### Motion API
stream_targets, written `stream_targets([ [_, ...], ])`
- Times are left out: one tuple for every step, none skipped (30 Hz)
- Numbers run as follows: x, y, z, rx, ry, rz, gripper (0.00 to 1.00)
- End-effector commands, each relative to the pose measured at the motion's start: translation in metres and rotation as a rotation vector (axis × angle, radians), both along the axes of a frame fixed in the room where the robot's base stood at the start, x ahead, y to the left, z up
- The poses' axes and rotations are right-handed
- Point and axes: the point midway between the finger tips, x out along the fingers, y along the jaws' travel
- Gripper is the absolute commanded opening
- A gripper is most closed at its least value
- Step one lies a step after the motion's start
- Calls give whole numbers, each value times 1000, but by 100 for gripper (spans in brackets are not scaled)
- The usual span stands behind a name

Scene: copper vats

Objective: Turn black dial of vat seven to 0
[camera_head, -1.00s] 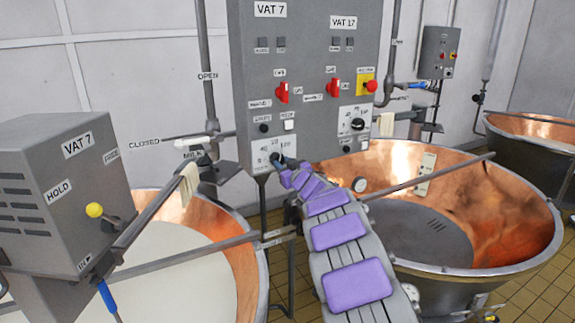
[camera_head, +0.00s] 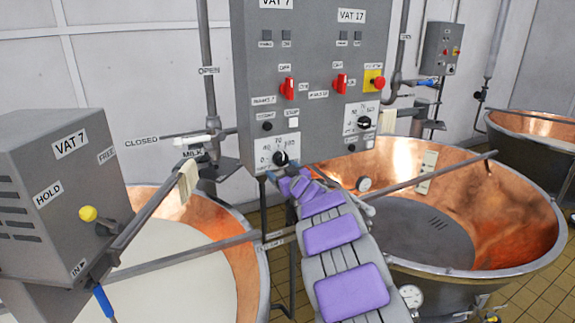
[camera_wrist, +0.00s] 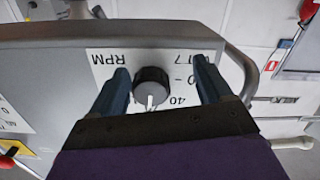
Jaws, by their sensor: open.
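The black dial of vat seven (camera_head: 280,157) sits on a white scale plate (camera_head: 265,158) at the lower left of the grey control panel, in the VAT 7 column. In the wrist view the dial (camera_wrist: 151,88) shows its white pointer line directed toward the picture's bottom, near the "40" mark. My gripper (camera_wrist: 160,80) is open, with one dark blue finger on each side of the dial and a gap on both sides. No finger visibly touches it. In the head view my arm's end lies just below the dial, and the fingers are hard to make out.
A second black dial (camera_head: 364,122) sits under VAT 17, to the upper right. Red switches (camera_head: 287,88) and a red button on yellow (camera_head: 376,82) are higher on the panel. Copper vats (camera_head: 450,210) stand at both sides, with a metal bar (camera_head: 190,258) across the left one.

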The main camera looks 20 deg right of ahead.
Motion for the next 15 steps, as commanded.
stream_targets([
  [-8, -2, 5, -2, -6, 0, 76],
  [-12, -3, 8, -3, -10, 0, 76],
  [-16, -5, 9, -2, -11, -1, 76],
  [-19, -7, 9, -1, -11, -2, 76],
  [-22, -9, 8, 0, -11, -2, 76],
  [-26, -10, 8, 1, -10, -3, 76],
  [-28, -10, 8, 1, -10, -4, 76],
  [-30, -10, 8, 2, -10, -4, 76],
  [-32, -11, 8, 2, -10, -4, 76],
  [-33, -11, 8, 2, -11, -3, 76],
  [-35, -11, 8, 2, -11, -3, 76],
  [-37, -10, 8, 2, -12, -3, 76],
  [-38, -11, 8, 2, -12, -3, 76],
  [-40, -11, 8, 2, -12, -4, 76],
  [-43, -11, 8, 3, -11, -4, 76],
])
